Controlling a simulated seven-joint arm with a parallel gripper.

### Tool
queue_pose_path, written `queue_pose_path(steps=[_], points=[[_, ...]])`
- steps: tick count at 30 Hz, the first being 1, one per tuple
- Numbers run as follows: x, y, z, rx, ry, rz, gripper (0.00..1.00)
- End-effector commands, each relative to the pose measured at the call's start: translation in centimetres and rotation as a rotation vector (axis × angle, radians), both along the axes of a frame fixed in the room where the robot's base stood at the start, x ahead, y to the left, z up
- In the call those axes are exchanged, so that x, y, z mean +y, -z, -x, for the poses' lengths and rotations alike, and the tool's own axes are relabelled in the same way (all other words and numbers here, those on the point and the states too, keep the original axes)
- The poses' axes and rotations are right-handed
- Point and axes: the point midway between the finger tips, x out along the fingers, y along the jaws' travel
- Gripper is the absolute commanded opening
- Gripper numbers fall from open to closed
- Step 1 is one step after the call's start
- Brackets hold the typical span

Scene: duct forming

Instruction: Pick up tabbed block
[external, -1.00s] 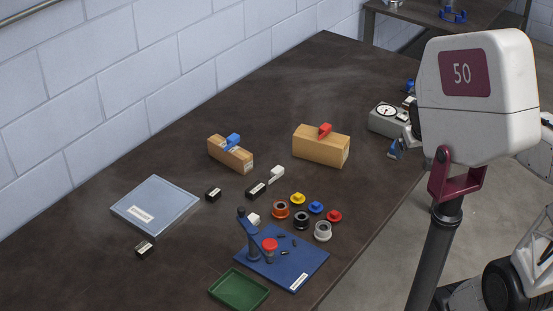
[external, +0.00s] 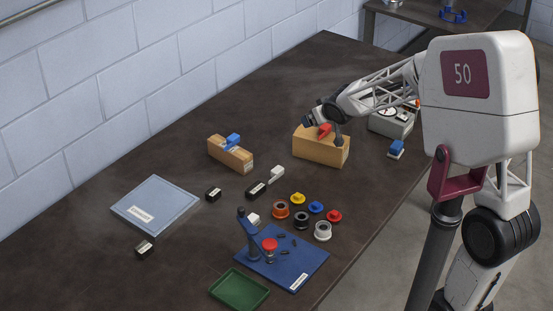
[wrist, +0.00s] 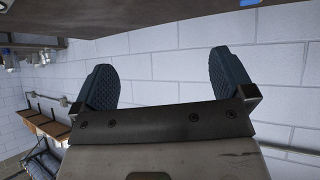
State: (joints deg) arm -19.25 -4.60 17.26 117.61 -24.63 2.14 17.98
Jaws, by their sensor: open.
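Two tan blocks with raised tabs stand on the dark table. The larger block (external: 318,149) has a red tab (external: 324,131) on top. The smaller block (external: 226,153) to its left has a blue tab (external: 233,139). My gripper (external: 324,129) is open, and its dark fingers appear on either side of the red tab in the external view. I cannot tell from that view whether they are around it or nearer the camera. In the wrist view my gripper (wrist: 164,87) is open, with only white wall visible between its fingers.
A gauge box (external: 391,122) and a small blue-and-white piece (external: 396,149) are to the right. Several coloured spools, a blue board (external: 305,264), a green tray (external: 239,290) and a grey-blue panel (external: 156,207) occupy the nearer table. The table's far left is clear.

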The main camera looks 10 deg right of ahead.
Motion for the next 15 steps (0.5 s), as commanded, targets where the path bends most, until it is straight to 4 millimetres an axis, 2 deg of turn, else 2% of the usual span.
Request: queue_pose_path(steps=[1,6,15], points=[[1.7,0.9,-1.0,-0.011,-0.026,-0.009,1.0],[7.3,3.3,-3.6,-0.059,-0.118,-0.054,1.0],[17.3,8.3,-6.4,-0.121,-0.286,-0.148,1.0]])
